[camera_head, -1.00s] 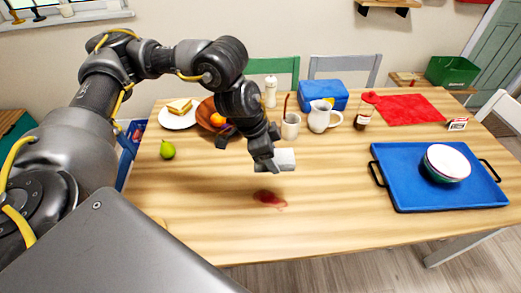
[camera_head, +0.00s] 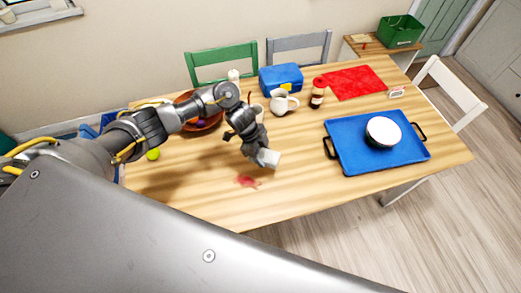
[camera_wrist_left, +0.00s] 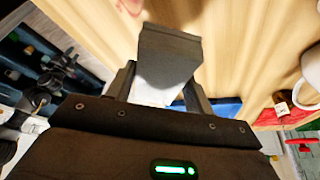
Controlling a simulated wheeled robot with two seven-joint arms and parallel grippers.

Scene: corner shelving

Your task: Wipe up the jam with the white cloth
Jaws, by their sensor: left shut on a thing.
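The red jam smear (camera_head: 246,181) lies on the wooden table near its front edge. It also shows at the top edge of the wrist view (camera_wrist_left: 130,5). My left gripper (camera_head: 254,150) is shut on the white cloth (camera_head: 268,159), which looks like a small folded block. The cloth is up and to the right of the jam in the head view, apart from it. My right gripper is not in view.
A blue tray (camera_head: 350,159) with a white bowl (camera_head: 383,131) stands at the right. Behind the gripper are a white jug (camera_head: 283,103), a brown bottle (camera_head: 317,95), a blue box (camera_head: 281,79) and a brown bowl (camera_head: 187,99). The table around the jam is clear.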

